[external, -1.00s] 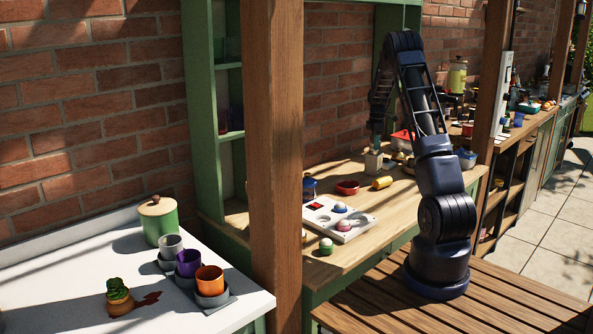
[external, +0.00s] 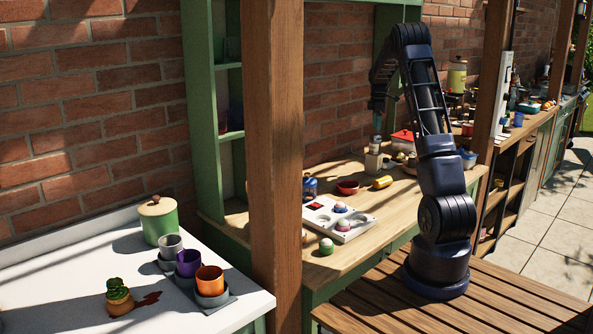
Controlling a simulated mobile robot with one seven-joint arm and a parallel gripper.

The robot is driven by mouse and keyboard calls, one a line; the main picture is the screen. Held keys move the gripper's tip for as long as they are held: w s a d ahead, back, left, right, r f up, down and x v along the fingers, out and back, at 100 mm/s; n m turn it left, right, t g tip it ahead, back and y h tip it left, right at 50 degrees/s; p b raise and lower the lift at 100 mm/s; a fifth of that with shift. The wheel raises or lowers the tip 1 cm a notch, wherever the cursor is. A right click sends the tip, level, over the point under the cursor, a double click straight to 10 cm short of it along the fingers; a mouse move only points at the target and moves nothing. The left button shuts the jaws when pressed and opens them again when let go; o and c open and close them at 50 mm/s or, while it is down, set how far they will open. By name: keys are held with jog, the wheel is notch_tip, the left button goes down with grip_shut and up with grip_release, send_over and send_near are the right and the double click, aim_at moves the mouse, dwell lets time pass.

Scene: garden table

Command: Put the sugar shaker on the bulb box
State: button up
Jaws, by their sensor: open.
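The sugar shaker (external: 376,143) appears to be the small pale upright item with a greyish top. It stands on what looks like the bulb box (external: 373,163), a small cream box toward the back of the wooden worktop. My gripper (external: 377,104) is above the shaker, apart from it, and open. The fingers are small and dark here, so their detail is hard to see.
On the worktop are a red bowl (external: 347,187), a yellow cylinder (external: 382,182), a blue jar (external: 309,187) and a white tray (external: 359,232) with round items. A red-topped pot (external: 402,137) is right of the box. A wooden post (external: 275,150) stands at the worktop's left.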

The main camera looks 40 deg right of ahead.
notch_tip(320, 180, up, 3)
jog(key=shift+f, duration=0.1)
jog(key=shift+a+r, duration=0.2)
jog(key=shift+r, duration=0.1)
jog(key=s+a+r+m+t, duration=0.1)
jog(key=s+a+r, duration=0.3)
jog(key=a, duration=0.6)
jog(key=s+a+r+m, duration=0.25)
jog(key=a+r, duration=0.35)
jog(key=a, duration=0.4)
jog(key=s+a+r+m+t, duration=0.1)
jog(key=s+a+r, duration=0.3)
jog(key=a, duration=0.6)
jog(key=s+a+f+m+t, duration=0.1)
jog(key=s+a+f+m, duration=0.1)
jog(key=s+a, duration=0.8)
jog(key=s+a+f+m+t, duration=0.1)
jog(key=s+a+f+m, duration=0.1)
jog(key=s+a, duration=0.8)
jog(key=s, duration=0.5)
jog(key=shift+s+a+f+t, duration=0.25)
jog(key=shift+a+f+t, duration=0.05)
jog(key=shift+a+f, duration=0.05)
